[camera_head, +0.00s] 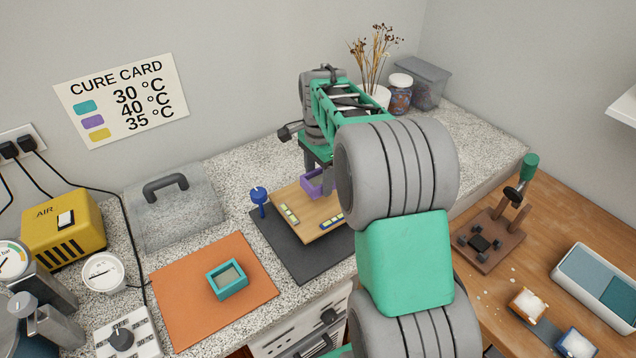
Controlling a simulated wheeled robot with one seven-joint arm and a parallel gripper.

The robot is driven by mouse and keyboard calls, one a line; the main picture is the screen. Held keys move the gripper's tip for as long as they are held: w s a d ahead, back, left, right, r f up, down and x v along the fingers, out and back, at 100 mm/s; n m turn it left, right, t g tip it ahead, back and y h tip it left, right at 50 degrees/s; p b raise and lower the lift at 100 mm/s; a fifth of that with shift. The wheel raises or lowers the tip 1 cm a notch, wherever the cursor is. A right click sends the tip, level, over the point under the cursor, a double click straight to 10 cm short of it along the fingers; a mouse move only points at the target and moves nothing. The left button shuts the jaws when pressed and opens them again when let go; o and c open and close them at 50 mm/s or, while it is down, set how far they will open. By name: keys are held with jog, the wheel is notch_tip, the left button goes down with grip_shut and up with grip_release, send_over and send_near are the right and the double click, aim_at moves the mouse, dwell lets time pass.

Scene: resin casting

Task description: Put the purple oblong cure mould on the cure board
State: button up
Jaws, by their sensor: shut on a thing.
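The purple oblong mould (313,187) is an open-topped frame at the far edge of the wooden board. My gripper (319,177) is shut on it, with its fingers pointing down. The wooden board (302,209), which looks like the cure board, lies on a dark grey mat (297,255). Two small bubble levels sit on the board, a yellow-green one (289,214) and a blue-edged one (331,220). I cannot tell whether the mould touches the board or hangs just above it. My arm hides the board's right side and part of the mould.
A blue knobbed post (259,198) stands at the board's left. A teal mould (228,279) sits on an orange mat (180,290). Jars (399,93) and dried flowers (374,50) stand beyond my gripper.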

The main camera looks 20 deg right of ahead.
aim_at(318, 182)
jog(key=shift+w+d+f, duration=0.1)
jog(key=shift+w+f, duration=0.15)
jog(key=shift+f, duration=0.85)
jog(key=shift+w+d+f, duration=0.1)
jog(key=shift+w+f, duration=0.15)
jog(key=shift+f, duration=0.8)
jog(key=shift+f, duration=0.2)
jog(key=o, duration=1.5)
jog(key=shift+r, duration=0.1)
notch_tip(318, 182, up, 12)
jog(key=r, duration=0.1)
jog(key=s+a+f+n+t, duration=0.1)
jog(key=s+a+f+n, duration=0.1)
jog(key=s+n, duration=0.3)
jog(key=s+a+f+n+t, duration=0.1)
jog(key=s+a+f+n, duration=0.1)
jog(key=s+a+n, duration=0.3)
jog(key=s+a+f+n+t, duration=0.1)
jog(key=s+a+n, duration=0.3)
jog(key=s, duration=0.6)
jog(key=shift+a+f+n+t+b, duration=0.25)
jog(key=shift+f+n, duration=0.4)
jog(key=shift+n, duration=0.35)
